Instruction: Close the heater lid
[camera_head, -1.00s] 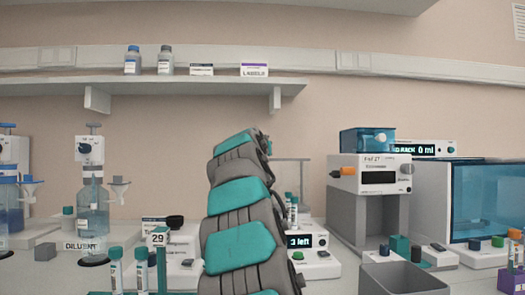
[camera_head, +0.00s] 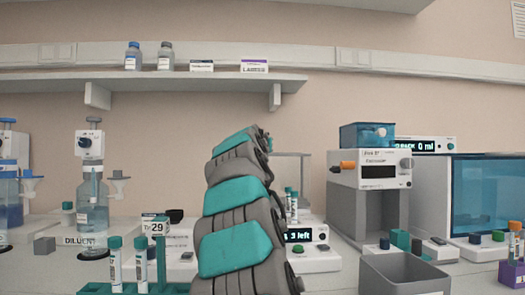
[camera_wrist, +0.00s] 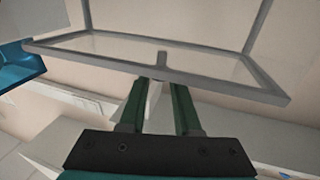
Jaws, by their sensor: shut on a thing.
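The heater lid, a clear panel in a grey frame (camera_wrist: 225,72), spans the upper part of the wrist view. A small tab juts from its near edge between the fingers of my gripper (camera_wrist: 158,90), which is shut on it. In the head view, part of what looks like the lid frame (camera_head: 292,154) shows upright or tilted, just right of my arm. My arm hides my gripper and most of the heater there. A white unit with a lit display (camera_head: 315,258) sits below the frame; I cannot tell whether it is the heater's base.
A grey open bin (camera_head: 405,278) stands at the front right, before a boxy machine with an orange knob (camera_head: 378,170). A blue-windowed cabinet (camera_head: 490,195) is far right. A tube rack (camera_head: 125,290) and diluent bottle (camera_head: 92,205) stand left. A shelf (camera_head: 180,83) runs above.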

